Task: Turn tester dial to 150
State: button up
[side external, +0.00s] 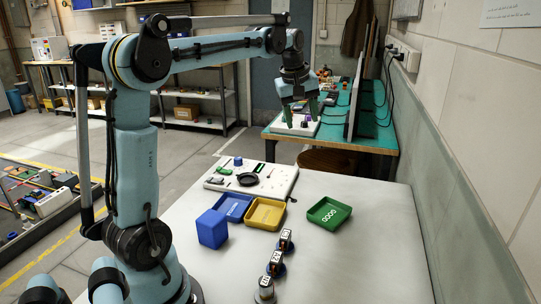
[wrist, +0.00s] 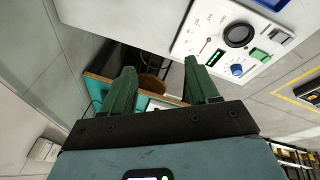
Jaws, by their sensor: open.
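A white panel (side external: 275,186) lies on the white table. It carries a large round black part (side external: 248,179), a blue knob (side external: 238,161) and green parts. In the wrist view the panel (wrist: 190,32) is at upper right, with the round black part (wrist: 238,35), the blue knob (wrist: 237,70) and a red needle (wrist: 204,45). I cannot read any number or tell which part is the tester dial. My gripper (side external: 300,108) is open and empty, its green fingers pointing down, beyond the panel and over the teal bench. Its fingers (wrist: 163,78) are apart in the wrist view.
A teal bench (side external: 350,137) holds a white device (side external: 282,127) near my fingers. A blue box (side external: 212,229), blue tray (side external: 232,208), yellow tray (side external: 266,214) and green tray (side external: 329,212) stand on the white table. Small servos (side external: 276,262) line the front. The table's right side is clear.

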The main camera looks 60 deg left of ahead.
jog(key=a+f+n+g, duration=0.1)
jog(key=a+n, duration=0.4)
jog(key=a, duration=0.5)
jog(key=n+g+h, duration=0.2)
jog(key=n, duration=0.8)
send_over(238, 158)
notch_tip(238, 158, down, 8)
jog(key=shift+f, duration=6.2)
jog(key=shift+c, duration=0.2)
jog(key=c, duration=1)
